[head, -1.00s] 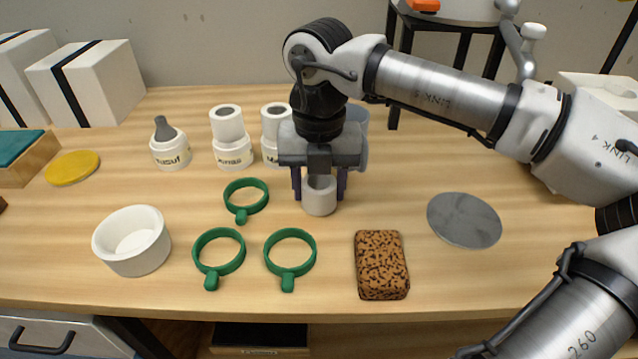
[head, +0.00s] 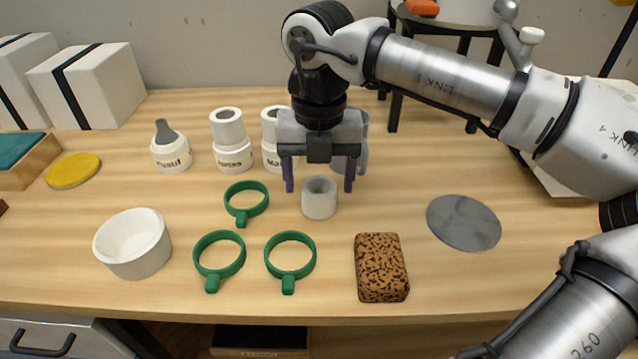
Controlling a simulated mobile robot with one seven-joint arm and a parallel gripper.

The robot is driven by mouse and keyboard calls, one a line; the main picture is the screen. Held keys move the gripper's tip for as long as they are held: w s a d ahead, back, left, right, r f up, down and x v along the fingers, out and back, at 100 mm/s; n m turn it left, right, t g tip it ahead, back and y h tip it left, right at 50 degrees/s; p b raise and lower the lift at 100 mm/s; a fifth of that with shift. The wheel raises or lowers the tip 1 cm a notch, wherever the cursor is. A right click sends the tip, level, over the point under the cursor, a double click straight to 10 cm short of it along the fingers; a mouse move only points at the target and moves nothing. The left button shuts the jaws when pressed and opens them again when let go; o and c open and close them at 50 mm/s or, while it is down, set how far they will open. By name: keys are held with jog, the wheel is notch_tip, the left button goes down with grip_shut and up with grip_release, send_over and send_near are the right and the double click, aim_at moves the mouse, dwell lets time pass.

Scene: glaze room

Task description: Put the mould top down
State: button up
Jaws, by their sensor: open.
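The mould top (head: 319,204), a short light-grey hollow cylinder, stands upright on the bare table. My gripper (head: 320,184) is open, its purple fingers apart on either side above the mould top and clear of it. Three labelled white moulds stand behind: the left one (head: 173,158) has a grey cone-shaped piece on it, the middle one (head: 235,157) carries a grey-white cylinder. The right one (head: 271,156) also has a cylinder and is partly hidden by my gripper.
Three green rings with handles (head: 291,271) lie left of the mould top. A white bowl (head: 132,262), a brown speckled sponge (head: 381,283), a grey disc (head: 463,240) and a yellow disc (head: 72,172) are on the table. A grey vessel (head: 364,142) stands behind my gripper.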

notch_tip(320, 180, up, 10)
jog(key=shift+p, duration=0.45)
jog(key=shift+f, duration=0.2)
